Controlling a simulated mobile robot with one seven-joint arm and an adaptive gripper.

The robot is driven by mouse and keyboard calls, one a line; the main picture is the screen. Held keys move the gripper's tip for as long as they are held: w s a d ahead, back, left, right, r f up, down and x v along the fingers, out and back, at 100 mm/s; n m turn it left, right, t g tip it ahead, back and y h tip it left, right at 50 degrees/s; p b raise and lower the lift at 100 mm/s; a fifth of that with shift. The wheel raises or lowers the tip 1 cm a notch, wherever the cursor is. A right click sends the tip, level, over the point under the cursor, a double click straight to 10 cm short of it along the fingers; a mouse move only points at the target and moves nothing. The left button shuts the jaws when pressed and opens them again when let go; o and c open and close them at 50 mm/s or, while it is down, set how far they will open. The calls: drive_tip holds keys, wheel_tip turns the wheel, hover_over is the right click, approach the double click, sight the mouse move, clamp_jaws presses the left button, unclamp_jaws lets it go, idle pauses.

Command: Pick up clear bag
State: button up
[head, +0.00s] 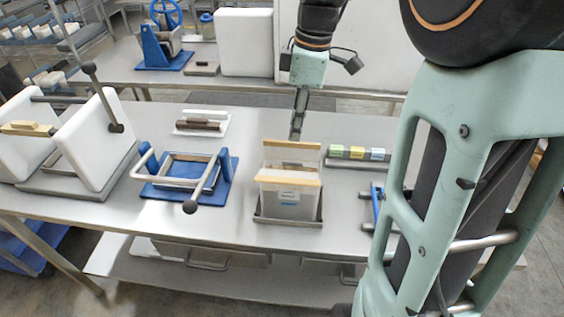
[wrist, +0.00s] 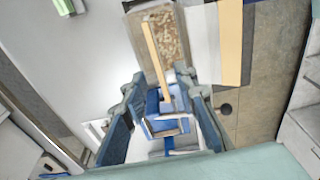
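The clear bag (head: 288,200) stands in a shallow grey tray (head: 260,219) on the table's front half. It looks pale and see-through, with a tan strip along its top and a clear panel behind it. In the wrist view, brown granular contents (wrist: 172,47) show beside a narrow tan strip (wrist: 156,62); I cannot tell exactly how these parts join. My gripper (head: 297,134) hangs just behind and above the bag in the head view. Its fingers (wrist: 160,82) are spread apart in the wrist view, with the strip's end appearing between them. I see no grip on the bag.
A blue-framed fixture with grey handles (head: 190,172) stands left of the bag. A white-panelled device (head: 88,140) is farther left. A rack with coloured labels (head: 358,154) lies to the right. A white tray with a brown bar (head: 202,124) lies behind. Bare tabletop separates them.

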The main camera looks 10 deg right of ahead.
sight(293, 144)
drive_tip(key=f, duration=0.8)
drive_tip(key=shift+w+a+f+p, duration=0.3)
drive_tip(key=shift+a+f+p, duration=0.05)
drive_tip(key=shift+a, duration=0.05)
drive_tip(key=shift+c, duration=0.7)
clamp_jaws()
drive_tip(key=shift+w+r, duration=0.15)
